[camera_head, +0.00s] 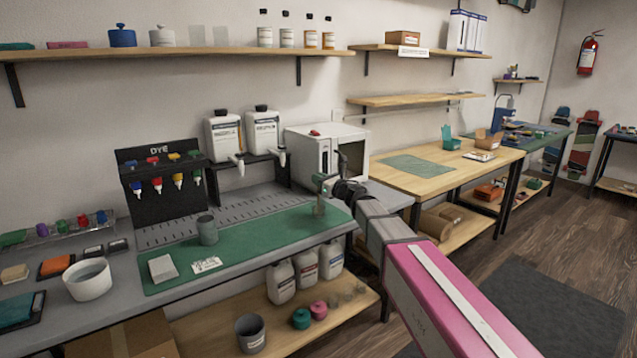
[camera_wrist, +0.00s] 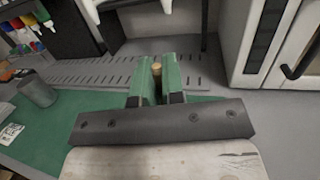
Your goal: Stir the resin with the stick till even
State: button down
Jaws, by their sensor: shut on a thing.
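My gripper (camera_wrist: 158,84) has green fingers and is shut on a wooden stick (camera_wrist: 157,70), whose light round end shows between the fingertips in the wrist view. In the head view my gripper (camera_head: 319,190) is over the right end of the green mat, and the stick is hard to make out there. A grey cup (camera_head: 207,230) stands upright on the mat to the left, well apart from the gripper. It also shows at the left of the wrist view (camera_wrist: 37,91). What the cup holds is hidden, so I see no resin.
The green mat (camera_head: 240,258) also bears a pale block (camera_head: 163,268) and a white label (camera_head: 206,265). A dye rack (camera_head: 160,178) stands behind the cup, and a white oven (camera_head: 312,152) behind the gripper. A white bowl (camera_head: 88,280) is at the left. The mat between cup and gripper is clear.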

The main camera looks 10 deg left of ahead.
jog(key=shift+r, duration=3.35)
jog(key=shift+r, duration=2.5)
